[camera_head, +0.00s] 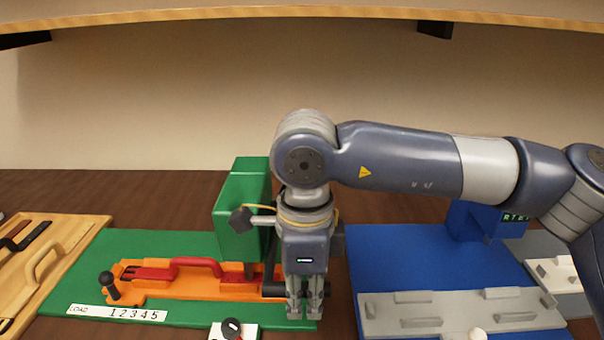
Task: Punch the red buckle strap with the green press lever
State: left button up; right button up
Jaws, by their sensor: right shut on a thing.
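The red buckle strap (155,273) lies in a long orange holder (190,289) on the green base (75,265). Its raised red loop stands up near the middle. My left gripper is not in view.
A numbered LOAD strip (117,313) and a white block with a black knob (232,328) are at the front. A wooden tray (70,250) with straps is at left. A blue station (395,260) with a grey fixture (460,314) is at right, under my right arm.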

aim_at(303, 285)
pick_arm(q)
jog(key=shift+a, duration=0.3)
pick_arm(e)
jog(key=shift+s+f, duration=0.15)
jog(key=shift+s, duration=0.1)
jog(key=shift+w+a+r, duration=0.1)
jog(key=shift+w+r, duration=0.05)
jog(key=shift+r, duration=0.25)
pick_arm(q)
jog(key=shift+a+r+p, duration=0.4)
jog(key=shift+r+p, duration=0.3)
jog(key=shift+p, duration=0.05)
pick_arm(e)
jog(key=shift+w+r, duration=0.1)
jog(key=shift+r, duration=1.3)
